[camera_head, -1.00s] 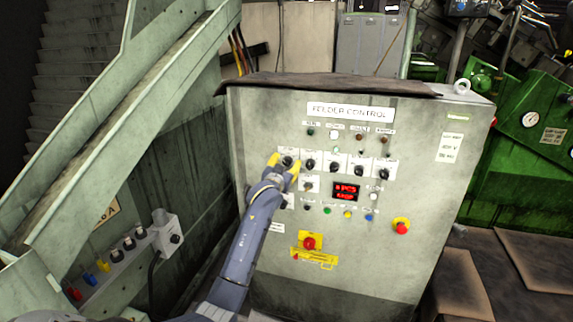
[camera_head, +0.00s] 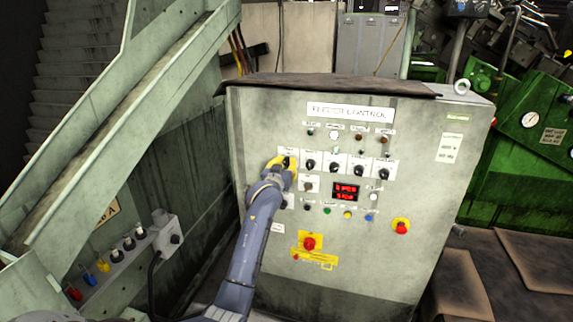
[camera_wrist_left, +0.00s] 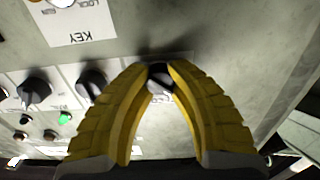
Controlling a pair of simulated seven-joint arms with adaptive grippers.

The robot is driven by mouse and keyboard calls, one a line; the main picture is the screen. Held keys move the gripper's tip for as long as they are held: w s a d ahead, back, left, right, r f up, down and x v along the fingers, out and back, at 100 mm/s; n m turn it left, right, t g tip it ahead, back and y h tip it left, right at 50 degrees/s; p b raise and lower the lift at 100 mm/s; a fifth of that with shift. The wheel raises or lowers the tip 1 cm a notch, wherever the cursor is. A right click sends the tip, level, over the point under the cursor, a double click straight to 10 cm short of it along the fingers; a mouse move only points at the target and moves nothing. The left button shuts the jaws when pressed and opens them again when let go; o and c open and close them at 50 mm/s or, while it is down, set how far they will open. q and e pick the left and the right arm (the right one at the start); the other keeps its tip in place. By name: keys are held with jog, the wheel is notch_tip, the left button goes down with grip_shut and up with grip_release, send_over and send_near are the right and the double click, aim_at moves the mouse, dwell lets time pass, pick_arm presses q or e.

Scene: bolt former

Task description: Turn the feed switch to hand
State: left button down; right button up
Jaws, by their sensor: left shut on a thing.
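The feeder control cabinet (camera_head: 420,250) stands in the middle of the head view, with a row of black rotary switches on white plates. My left gripper (camera_head: 284,162), with yellow fingers, is at the leftmost switch of that row and covers it in the head view. In the left wrist view the two yellow fingertips (camera_wrist_left: 161,70) are shut on a black switch knob (camera_wrist_left: 158,80), one on each side. Its label is mostly hidden and I cannot read the setting. My right gripper is not in view.
Other black switches (camera_head: 335,167) sit close to the right of the gripper. A red display (camera_head: 346,191) and a red stop button (camera_head: 401,227) are on the same panel. A green sloping chute (camera_head: 130,110) stands left of the cabinet.

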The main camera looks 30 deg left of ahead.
pick_arm(q)
jog(key=c, duration=1.1)
grip_release()
jog(key=shift+f, duration=0.1)
jog(key=shift+o, duration=0.2)
jog(key=v, duration=1.2)
